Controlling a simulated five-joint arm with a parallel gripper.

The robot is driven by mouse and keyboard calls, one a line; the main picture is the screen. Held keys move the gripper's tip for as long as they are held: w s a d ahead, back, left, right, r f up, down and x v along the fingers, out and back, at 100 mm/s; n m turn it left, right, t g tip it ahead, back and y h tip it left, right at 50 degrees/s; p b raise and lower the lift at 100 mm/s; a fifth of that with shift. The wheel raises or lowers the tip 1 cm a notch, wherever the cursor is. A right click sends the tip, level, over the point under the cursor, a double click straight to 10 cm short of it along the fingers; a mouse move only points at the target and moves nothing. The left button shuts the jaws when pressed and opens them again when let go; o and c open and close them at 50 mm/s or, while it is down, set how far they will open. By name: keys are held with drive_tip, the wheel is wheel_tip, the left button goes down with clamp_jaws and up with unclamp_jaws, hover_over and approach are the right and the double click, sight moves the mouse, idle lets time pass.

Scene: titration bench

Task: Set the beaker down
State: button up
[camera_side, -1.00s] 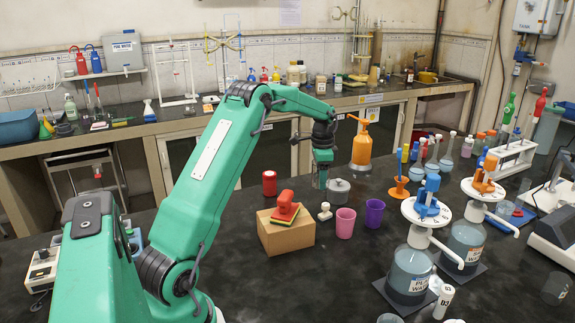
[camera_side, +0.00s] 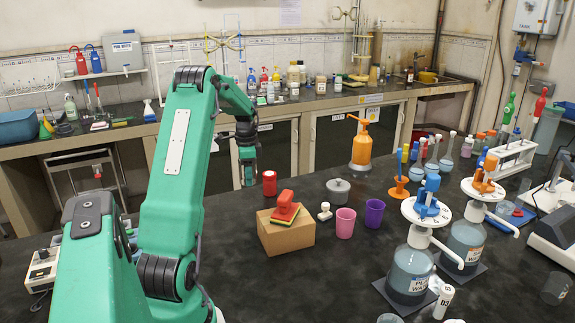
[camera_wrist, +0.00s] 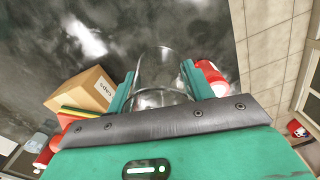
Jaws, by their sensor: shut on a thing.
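My gripper (camera_wrist: 161,84) is shut on a clear glass beaker (camera_wrist: 160,68), which sits between the two teal fingers in the wrist view. In the side view, my gripper (camera_side: 248,176) points down near the far edge of the dark bench (camera_side: 345,268), left of a red can (camera_side: 269,183). The beaker is hard to make out there. I cannot tell exactly how high its base is above the bench. In the wrist view, red shows just right of the right finger.
A cardboard box (camera_side: 285,236) with a red-topped block (camera_side: 285,206) stands near my arm. A grey lidded pot (camera_side: 338,190), pink cup (camera_side: 345,223) and purple cup (camera_side: 374,213) stand to its right. Dispenser bottles (camera_side: 409,268) stand further right. Bare bench lies in front of the cups.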

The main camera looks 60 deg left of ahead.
hover_over(250, 209)
drive_tip(key=shift+a+f, duration=0.1)
drive_tip(key=shift+f, duration=3)
drive_tip(key=shift+f, duration=0.15)
drive_tip(key=shift+f, duration=1.75)
drive_tip(key=shift+f, duration=0.15)
drive_tip(key=o, duration=1)
wheel_tip(250, 209, up, 12)
drive_tip(key=shift+r, duration=0.2)
